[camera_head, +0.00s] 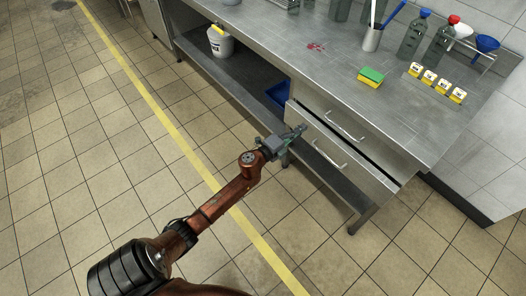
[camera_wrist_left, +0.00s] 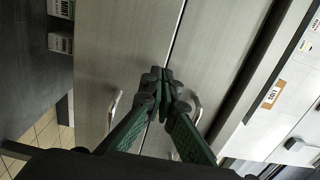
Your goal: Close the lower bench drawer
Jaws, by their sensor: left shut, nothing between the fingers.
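The lower bench drawer (camera_head: 345,163) stands out a little from the bench, with a dark gap along its top edge at the right end. Its bar handle shows on its front. The upper drawer (camera_head: 335,115) sits above and behind it. My left gripper (camera_head: 301,129) is shut and empty at the left end of the drawer fronts. In the left wrist view its green fingers (camera_wrist_left: 165,88) meet in front of the seam between the lower drawer front (camera_wrist_left: 120,50) and the upper drawer front (camera_wrist_left: 222,50). Whether they touch is unclear. My right gripper is out of view.
The steel bench top (camera_head: 300,60) carries a green-yellow sponge (camera_head: 371,77), a cup (camera_head: 373,38), bottles (camera_head: 413,35) and small yellow labelled blocks (camera_head: 429,77). A white bucket (camera_head: 220,43) and blue bin (camera_head: 279,94) are on the lower shelf. The tiled floor in front is clear.

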